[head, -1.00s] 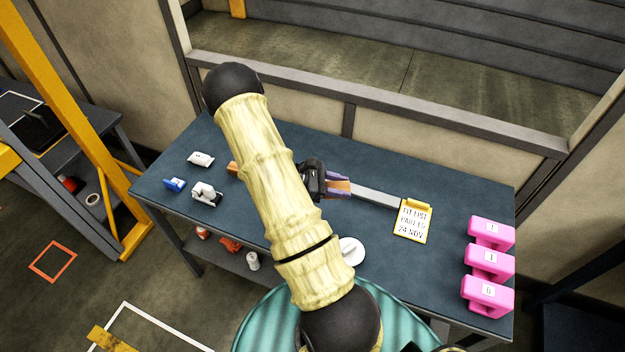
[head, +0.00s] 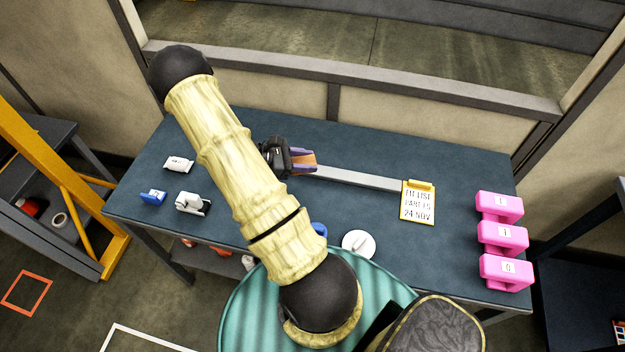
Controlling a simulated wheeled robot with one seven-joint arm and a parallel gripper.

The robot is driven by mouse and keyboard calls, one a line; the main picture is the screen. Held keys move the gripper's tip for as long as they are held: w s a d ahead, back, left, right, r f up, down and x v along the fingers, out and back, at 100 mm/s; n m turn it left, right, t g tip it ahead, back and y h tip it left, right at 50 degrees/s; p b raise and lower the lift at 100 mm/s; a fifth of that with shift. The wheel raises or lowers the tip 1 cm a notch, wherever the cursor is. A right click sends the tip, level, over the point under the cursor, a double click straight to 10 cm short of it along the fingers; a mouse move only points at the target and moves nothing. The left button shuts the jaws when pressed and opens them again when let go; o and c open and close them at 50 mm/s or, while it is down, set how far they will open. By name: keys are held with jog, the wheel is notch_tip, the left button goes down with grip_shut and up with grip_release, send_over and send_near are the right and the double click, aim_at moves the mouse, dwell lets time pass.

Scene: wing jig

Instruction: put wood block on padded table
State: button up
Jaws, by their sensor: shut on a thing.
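My gripper (head: 308,161) is over the middle of the blue-grey table, its purple fingers pointing right. It is shut on an orange-brown wood block (head: 302,159), of which a small part shows between the fingers. My pale arm crosses the view and hides part of the table. I cannot tell whether the block touches the tabletop. The blue-grey table (head: 380,155) has a plain, flat top; no padding can be made out on it, and no other clearly padded table shows.
A long grey bar (head: 360,178) lies right of my gripper, reaching a yellow clipboard (head: 418,203). Pink weights (head: 503,238) line the right end. A white disc (head: 358,243) is near the front edge; small white and blue items (head: 153,197) are at left. The back right is clear.

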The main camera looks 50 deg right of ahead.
jog(key=b, duration=0.6)
send_over(304, 197)
notch_tip(304, 197, down, 7)
jog(key=shift+r, duration=0.1)
jog(key=shift+f+p, duration=0.8)
jog(key=shift+f, duration=2.05)
jog(key=shift+f+p, duration=0.6)
jog(key=shift+f, duration=1.5)
